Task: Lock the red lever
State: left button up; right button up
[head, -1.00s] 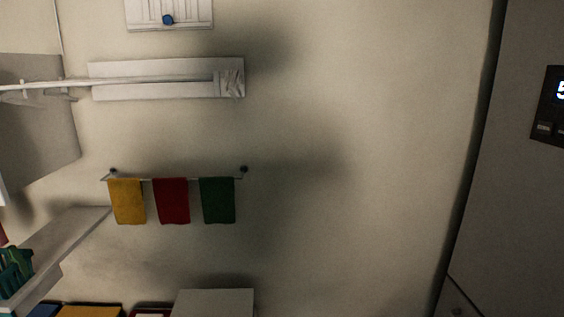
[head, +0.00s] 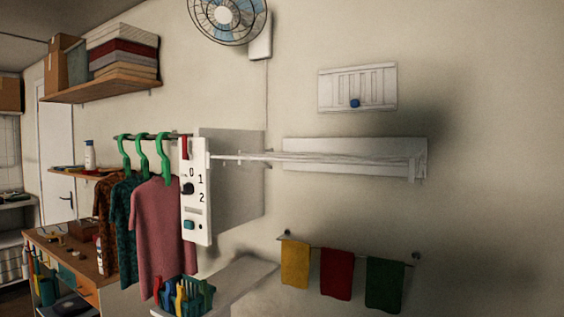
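A small red lever (head: 184,148) shows at the top left of a tall white panel (head: 196,228) in the head view. It looks upright, but it is too small to tell its exact position. The panel carries the marks 0, 1 and 2, a black knob (head: 187,189) and a teal button (head: 189,225). Neither of my grippers is in view.
Shirts (head: 162,215) on green hangers hang just left of the panel. A basket of clothes pegs (head: 182,297) sits below. A folding rack (head: 355,158) and a towel rail with three towels (head: 337,274) are on the wall to the right. A fan (head: 228,15) is above.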

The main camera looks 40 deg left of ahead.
aim_at(189, 157)
jog(key=u, duration=1.75)
